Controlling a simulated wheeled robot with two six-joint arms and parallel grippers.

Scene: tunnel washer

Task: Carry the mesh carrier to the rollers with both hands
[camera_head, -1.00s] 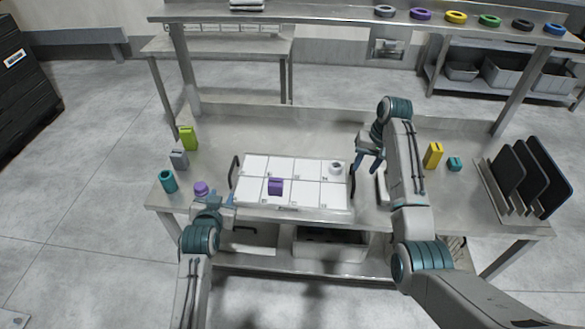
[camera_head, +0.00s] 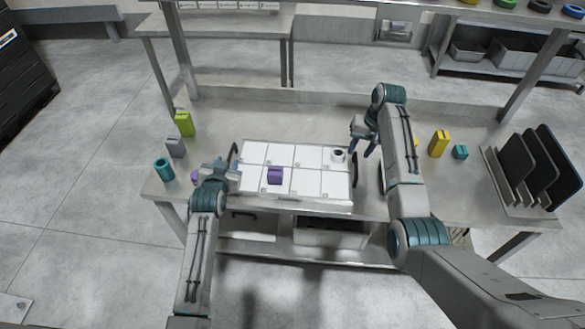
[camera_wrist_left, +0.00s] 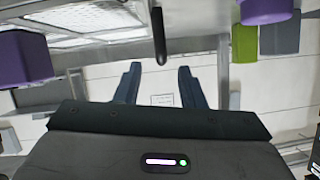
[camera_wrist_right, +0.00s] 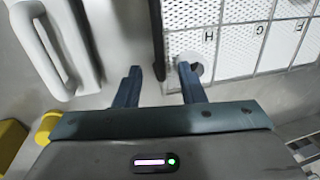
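The mesh carrier (camera_head: 307,204) is a white, flat, gridded tray lying on the steel table, with a dark upright handle at each end. A purple block (camera_head: 275,175) and a small white ring-like piece (camera_head: 338,155) sit in its cells. My left gripper (camera_head: 226,168) is open beside the left handle (camera_head: 234,155); the left wrist view shows this handle (camera_wrist_left: 158,35) just ahead, between the lines of the fingers. My right gripper (camera_head: 360,146) is open near the right handle (camera_head: 354,170), which also shows ahead in the right wrist view (camera_wrist_right: 156,40). I cannot clearly identify the rollers.
Left of the carrier stand a green block (camera_head: 184,123), a grey block (camera_head: 176,147), a teal cylinder (camera_head: 163,169) and a partly hidden purple piece. At right are a yellow block (camera_head: 439,143), a teal piece (camera_head: 460,152) and a rack of dark plates (camera_head: 540,170). The table behind the carrier is clear.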

